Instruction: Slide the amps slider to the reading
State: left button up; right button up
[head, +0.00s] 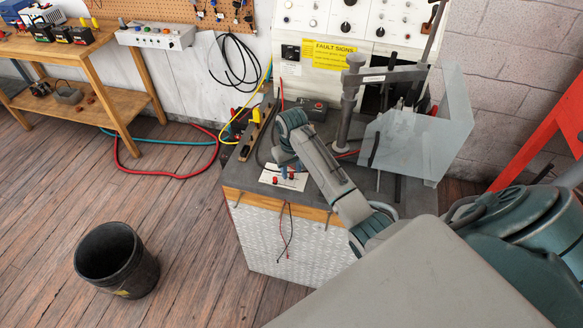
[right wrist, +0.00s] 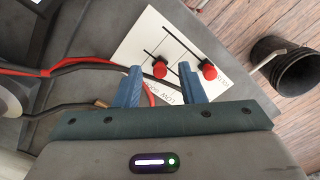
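A white slider panel (right wrist: 150,40) lies on the grey bench top, with dark slots and two red knobs. The left red knob (right wrist: 159,69) appears between the fingertips of my right gripper (right wrist: 159,67), with a gap on each side. The right red knob (right wrist: 208,71) is outside the right finger. The lettering is partly hidden, so I cannot tell which is the amps slider. In the head view the panel (head: 270,180) is at the bench's front left corner, with my right gripper (head: 284,172) low over it. My right gripper is open. My left gripper is out of view.
Red and black cables (right wrist: 75,68) run beside the panel. A clear shield (head: 425,140) and a grey post (head: 348,105) stand on the bench to the right. A black bucket (head: 116,260) is on the floor at left.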

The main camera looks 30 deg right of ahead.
grip_shut()
jog(key=shift+w+a+r, duration=0.1)
jog(key=shift+w+a, duration=1.5)
jog(key=shift+w, duration=0.25)
jog(key=shift+d, duration=0.1)
jog(key=shift+c, duration=1.7)
grip_release()
jog(key=o, duration=0.3)
jog(key=shift+o, duration=0.2)
jog(key=shift+w+a, duration=0.15)
jog(key=shift+a, duration=0.05)
